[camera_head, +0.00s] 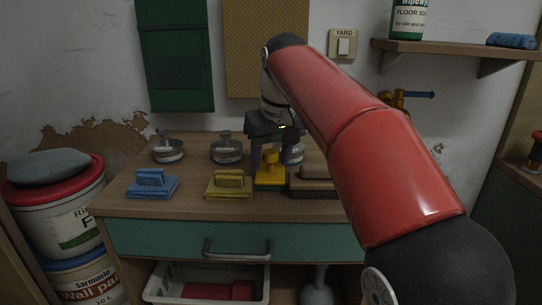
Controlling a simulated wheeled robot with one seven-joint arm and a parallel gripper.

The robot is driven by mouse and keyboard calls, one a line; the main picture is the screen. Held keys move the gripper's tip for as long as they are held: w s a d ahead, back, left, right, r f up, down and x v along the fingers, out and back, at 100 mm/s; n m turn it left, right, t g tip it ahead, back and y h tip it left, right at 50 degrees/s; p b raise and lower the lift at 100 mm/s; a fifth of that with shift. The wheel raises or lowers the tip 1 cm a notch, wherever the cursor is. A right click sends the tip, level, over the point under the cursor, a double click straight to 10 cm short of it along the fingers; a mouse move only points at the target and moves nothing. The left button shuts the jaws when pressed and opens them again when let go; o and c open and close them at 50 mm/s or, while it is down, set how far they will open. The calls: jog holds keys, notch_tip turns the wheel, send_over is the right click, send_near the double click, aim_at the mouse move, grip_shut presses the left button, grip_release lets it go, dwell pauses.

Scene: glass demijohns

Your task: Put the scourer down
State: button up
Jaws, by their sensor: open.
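The scourer seems to be the yellow block (269,179) with a dark green-blue lower edge and an upright yellow knob. It sits at the middle of the wooden cabinet top (205,207), between an olive cloth with a block on it and a dark brown block. My gripper (270,154) points down over it, with a purple finger on each side of the knob. The fingers are open and apart. Whether either finger touches the knob is too small to tell. My gripper and arm hide part of the cabinet top behind and to the right.
Metal lidded pots (167,155) (226,153) stand behind. A shelf (450,49) juts out at upper right. Bare wood shows along the front edge.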

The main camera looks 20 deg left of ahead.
aim_at(277, 178)
jog(key=p+v, duration=0.3)
jog(key=v, duration=0.9)
jog(key=shift+r, duration=0.1)
